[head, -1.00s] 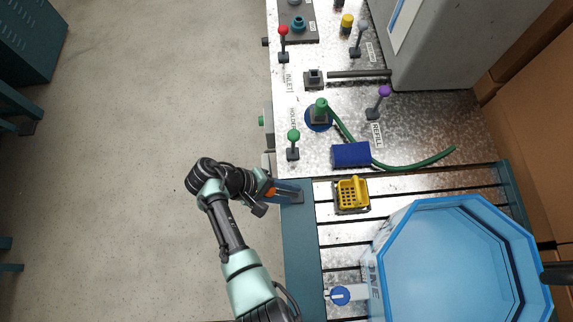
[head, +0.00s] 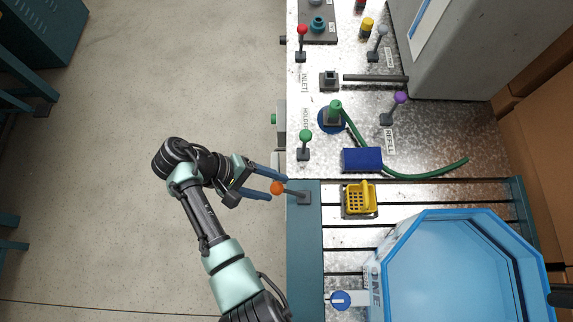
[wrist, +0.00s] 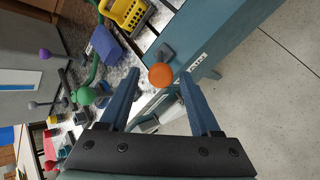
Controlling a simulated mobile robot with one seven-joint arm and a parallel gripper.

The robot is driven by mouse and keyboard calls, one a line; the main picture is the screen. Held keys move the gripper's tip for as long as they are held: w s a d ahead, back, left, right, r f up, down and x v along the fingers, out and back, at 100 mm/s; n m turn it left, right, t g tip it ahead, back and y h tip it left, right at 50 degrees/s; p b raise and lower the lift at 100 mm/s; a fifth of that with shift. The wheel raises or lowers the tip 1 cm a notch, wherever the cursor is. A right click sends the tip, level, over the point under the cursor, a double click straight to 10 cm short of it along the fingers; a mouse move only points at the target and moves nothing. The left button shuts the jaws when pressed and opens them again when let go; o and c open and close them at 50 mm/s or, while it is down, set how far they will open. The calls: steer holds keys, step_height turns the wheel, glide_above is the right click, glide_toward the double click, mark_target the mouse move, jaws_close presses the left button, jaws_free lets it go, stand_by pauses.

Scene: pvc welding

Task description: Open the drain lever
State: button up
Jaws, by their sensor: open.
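The drain lever has an orange ball knob (head: 277,188) on a short rod from a grey base (head: 304,198) on the teal bench edge. The rod leans left, out past the edge. My gripper (head: 274,190) is open, with its blue fingers pointing right at the knob. In the wrist view the orange knob (wrist: 161,76) appears between the open fingertips (wrist: 160,84), with a gap on each side. The white label reading DRAIN (wrist: 190,70) is beside it. I cannot tell how deep the knob sits between the fingers.
A green-knobbed lever (head: 305,136) stands up the bench, near a blue block (head: 362,159) and green hose. A yellow basket (head: 359,198) and large blue tub (head: 440,217) are to the right.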

steer(key=shift+p+v, duration=0.7)
steer(key=shift+v, duration=1.65)
